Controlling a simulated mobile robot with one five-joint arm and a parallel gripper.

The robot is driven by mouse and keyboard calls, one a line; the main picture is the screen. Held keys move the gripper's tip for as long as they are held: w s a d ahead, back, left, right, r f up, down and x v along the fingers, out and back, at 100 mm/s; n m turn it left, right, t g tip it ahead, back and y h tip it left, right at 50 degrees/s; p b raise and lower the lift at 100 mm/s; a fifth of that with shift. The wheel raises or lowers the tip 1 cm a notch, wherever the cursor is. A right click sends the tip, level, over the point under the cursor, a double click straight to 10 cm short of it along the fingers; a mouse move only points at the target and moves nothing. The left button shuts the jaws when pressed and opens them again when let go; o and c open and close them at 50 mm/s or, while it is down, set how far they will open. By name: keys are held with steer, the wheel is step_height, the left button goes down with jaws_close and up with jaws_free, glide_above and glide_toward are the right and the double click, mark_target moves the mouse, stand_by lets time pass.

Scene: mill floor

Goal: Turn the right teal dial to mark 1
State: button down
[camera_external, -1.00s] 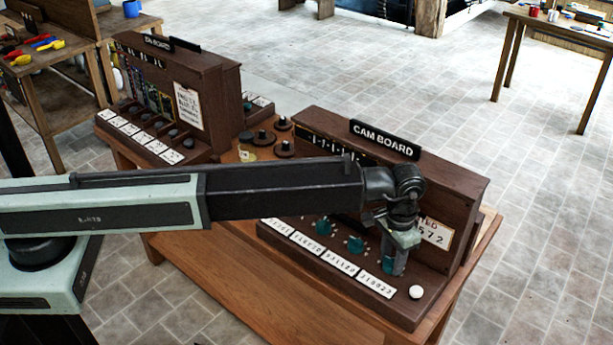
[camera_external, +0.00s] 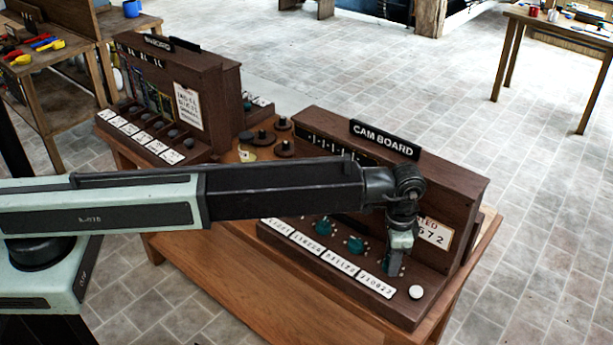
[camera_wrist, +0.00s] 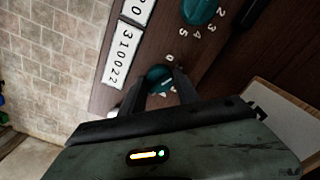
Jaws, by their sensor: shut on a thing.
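The right teal dial (camera_wrist: 158,76) sits between the two fingers of my gripper (camera_wrist: 160,90) in the wrist view. In the external view my gripper (camera_external: 394,268) points down over the right end of the cam board (camera_external: 330,280), and its fingers mostly hide that dial. The gripper is shut on the dial. Most of the dial's marks are hidden by the fingers; a 0 shows just above it in the wrist view. I cannot read which mark it points to.
Two more teal dials, a middle one (camera_external: 355,244) and one to its left (camera_external: 323,226), sit beside it. A white round knob (camera_external: 416,292) is close on the right. White number cards (camera_external: 341,262) line the front edge. The upright panel (camera_external: 460,190) stands behind.

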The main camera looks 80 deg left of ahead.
stand_by(0.3)
steer(key=c, duration=0.9)
jaws_free()
steer(key=shift+r, duration=0.1)
step_height(320, 180, up, 8)
steer(key=p, duration=0.8)
steer(key=shift+f, duration=0.25)
